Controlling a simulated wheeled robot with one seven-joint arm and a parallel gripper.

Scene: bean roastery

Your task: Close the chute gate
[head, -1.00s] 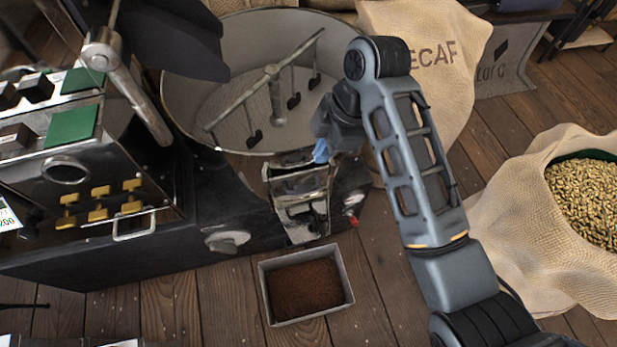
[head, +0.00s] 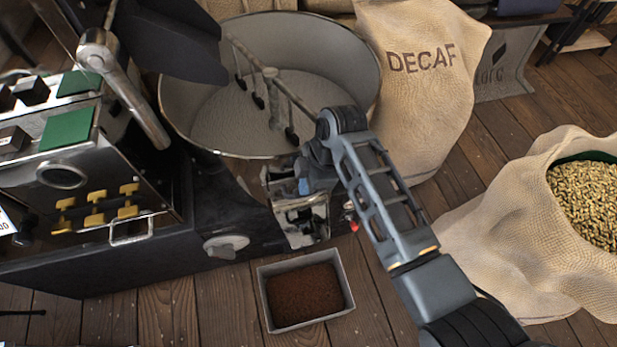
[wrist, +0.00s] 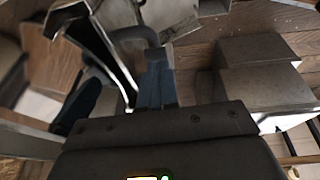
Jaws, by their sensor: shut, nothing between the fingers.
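The metal chute (head: 300,228) juts from the front of the round cooling pan (head: 270,85), above a tray of dark grounds. A red-tipped part (head: 353,222) shows at its right side. My gripper (head: 304,187) is at the upper part of the chute, its blue fingertips close against the metal; I cannot tell whether they touch. In the wrist view the fingers (wrist: 156,82) are together and empty, with shiny bent metal just beyond them. My wrist hides part of the chute's upper right, and the gate's exact position is unclear.
The metal tray (head: 347,282) stands on the wooden floor below the chute. A control panel with yellow switches (head: 96,212) is at the left. A DECAF sack (head: 420,100) stands behind my arm, and an open bean sack (head: 500,235) is at the right.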

